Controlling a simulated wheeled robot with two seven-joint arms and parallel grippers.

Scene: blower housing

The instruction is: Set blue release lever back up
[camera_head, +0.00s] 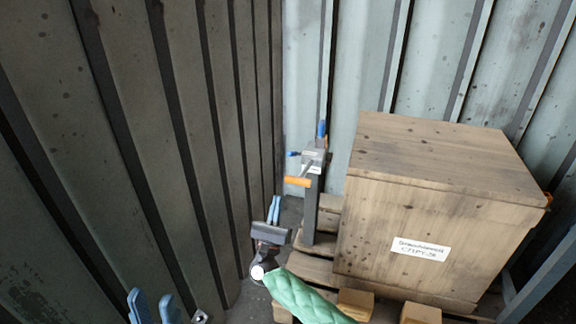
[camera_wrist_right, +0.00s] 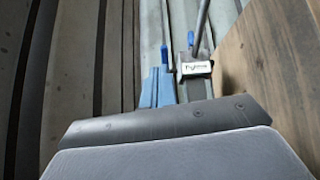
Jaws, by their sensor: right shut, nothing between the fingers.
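A grey post (camera_head: 311,212) with a winch-like head (camera_head: 315,158) stands left of the wooden crate. An orange-handled crank (camera_head: 298,181) sticks out on its near side. The head has two blue parts: an upright one (camera_head: 321,130) on top and a small one (camera_head: 293,154) pointing left. I cannot tell which is the release lever. In the right wrist view the labelled head (camera_wrist_right: 196,69) stands just beyond the fingers. My right gripper (camera_head: 275,201) is shut and empty, left of the post and below the head. My left gripper (camera_head: 152,296) is open and empty at the bottom left.
The large wooden crate (camera_head: 425,215) stands on a pallet (camera_head: 297,266) right of the post. A dark corrugated wall (camera_head: 130,130) runs close along the left, and a lighter wall (camera_head: 345,70) closes the back. Only a narrow gap lies between post and left wall.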

